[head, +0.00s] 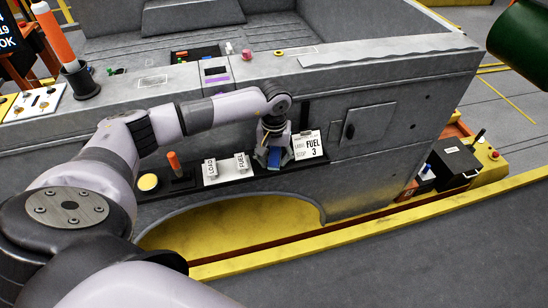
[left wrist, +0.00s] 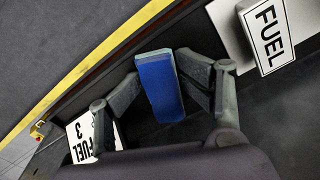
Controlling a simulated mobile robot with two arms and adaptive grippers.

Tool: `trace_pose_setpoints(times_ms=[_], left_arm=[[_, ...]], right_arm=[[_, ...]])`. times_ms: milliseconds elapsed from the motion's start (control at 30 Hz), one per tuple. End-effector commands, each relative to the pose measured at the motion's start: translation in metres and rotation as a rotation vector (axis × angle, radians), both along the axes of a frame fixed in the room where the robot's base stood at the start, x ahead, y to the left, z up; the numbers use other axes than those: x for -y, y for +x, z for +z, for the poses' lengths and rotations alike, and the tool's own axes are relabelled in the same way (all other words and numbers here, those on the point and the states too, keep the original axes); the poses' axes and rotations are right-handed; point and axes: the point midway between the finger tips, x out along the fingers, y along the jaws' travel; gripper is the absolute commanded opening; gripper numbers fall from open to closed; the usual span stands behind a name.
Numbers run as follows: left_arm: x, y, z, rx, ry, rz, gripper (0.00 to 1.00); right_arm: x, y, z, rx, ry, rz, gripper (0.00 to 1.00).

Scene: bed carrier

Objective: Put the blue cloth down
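The blue cloth (left wrist: 160,88) looks like a stiff, flat blue block with a paler edge. In the left wrist view it sits between the two fingers of my left gripper (left wrist: 157,82), which appear to press on its sides. In the head view my left gripper (head: 274,157) points down over the black shelf on the grey carrier's side, with a little of the blue cloth (head: 274,161) showing. I cannot tell whether the cloth touches the shelf. My right gripper is not in view.
The shelf (head: 240,181) holds LOAD (head: 210,172) and FUEL (head: 242,164) blocks left of the gripper, and a FUEL 3 card (head: 308,145) to its right. An orange-handled tool (head: 174,163) and a yellow button (head: 148,182) lie further left. A dark green cylinder (head: 522,42) fills the upper right corner.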

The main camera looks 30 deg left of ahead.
Motion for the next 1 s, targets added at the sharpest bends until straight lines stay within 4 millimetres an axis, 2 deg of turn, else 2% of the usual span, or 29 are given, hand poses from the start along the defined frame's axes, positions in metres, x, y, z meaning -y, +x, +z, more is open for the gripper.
trace_pose_setpoints(times_ms=[100, 133, 200, 400, 600, 800, 1000], left_arm=[[0.001, -0.001, 0.016, -0.003, -0.001, -0.001, 0.48], [0.000, 0.000, 0.018, 0.002, 0.000, -0.001, 0.48], [-0.001, 0.001, 0.034, 0.006, 0.002, -0.001, 0.48], [0.000, 0.001, 0.082, 0.008, 0.001, 0.000, 0.48], [0.001, 0.000, 0.117, 0.007, 0.001, 0.001, 0.48], [0.001, -0.001, 0.131, 0.004, 0.001, 0.001, 0.48], [0.001, -0.001, 0.132, 0.004, 0.001, 0.001, 0.48]], right_arm=[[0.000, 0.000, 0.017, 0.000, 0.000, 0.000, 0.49], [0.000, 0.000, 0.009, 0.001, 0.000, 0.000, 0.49], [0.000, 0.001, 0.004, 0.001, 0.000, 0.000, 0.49], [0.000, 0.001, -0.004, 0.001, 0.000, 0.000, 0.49], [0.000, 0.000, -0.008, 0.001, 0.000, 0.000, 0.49], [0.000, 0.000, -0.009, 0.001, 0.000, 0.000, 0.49], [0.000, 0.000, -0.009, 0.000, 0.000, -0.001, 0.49]])
